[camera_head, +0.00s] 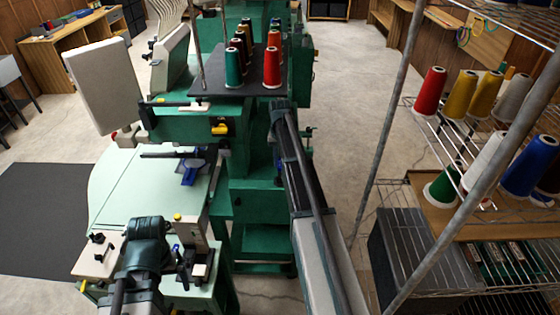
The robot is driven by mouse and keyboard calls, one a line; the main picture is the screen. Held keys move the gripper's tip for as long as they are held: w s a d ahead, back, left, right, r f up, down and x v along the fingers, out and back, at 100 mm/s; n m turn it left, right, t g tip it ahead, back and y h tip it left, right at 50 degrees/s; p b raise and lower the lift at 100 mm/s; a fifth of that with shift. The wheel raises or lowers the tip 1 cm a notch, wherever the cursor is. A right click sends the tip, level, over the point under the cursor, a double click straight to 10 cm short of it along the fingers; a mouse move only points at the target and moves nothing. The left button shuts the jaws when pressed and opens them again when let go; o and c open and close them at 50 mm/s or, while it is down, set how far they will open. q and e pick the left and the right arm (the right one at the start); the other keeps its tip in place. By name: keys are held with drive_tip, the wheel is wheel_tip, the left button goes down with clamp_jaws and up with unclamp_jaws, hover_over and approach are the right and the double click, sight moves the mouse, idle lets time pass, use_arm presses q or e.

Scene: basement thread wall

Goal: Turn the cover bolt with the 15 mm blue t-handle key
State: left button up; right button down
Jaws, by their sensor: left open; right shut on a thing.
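A small blue piece (190,170) lies on the pale green table (120,195), beside a dark bar (165,155). I cannot tell whether it is the blue t-handle key. My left arm comes in from the bottom left, and its dark gripper (183,265) seems to be open over the front of the table, partly hidden by my own arm. My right arm runs up from the bottom right in front of the green machine (258,205); its gripper is hidden, and so is whatever it holds. I cannot make out the cover bolt.
Thread cones, including a red cone (272,68), stand on a dark plate (228,82) on the machine. A wire shelf (470,203) with more cones stands at the right. A black mat (45,215) lies on the left floor. A clear concrete aisle (345,110) runs between machine and shelf.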

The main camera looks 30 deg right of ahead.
drive_tip(key=shift+f+b, duration=1.5)
drive_tip(key=shift+f, duration=0.2)
drive_tip(key=shift+r+m, duration=0.1)
drive_tip(key=shift+m, duration=0.7)
drive_tip(key=m, duration=0.2)
drive_tip(key=shift+m, duration=0.4)
drive_tip(key=m, duration=0.5)
drive_tip(key=shift+m, duration=0.3)
drive_tip(key=m, duration=0.9)
drive_tip(key=shift+r+n, duration=0.15)
drive_tip(key=shift+n, duration=0.55)
drive_tip(key=shift+r+p, duration=3.05)
drive_tip(key=shift+p, duration=0.25)
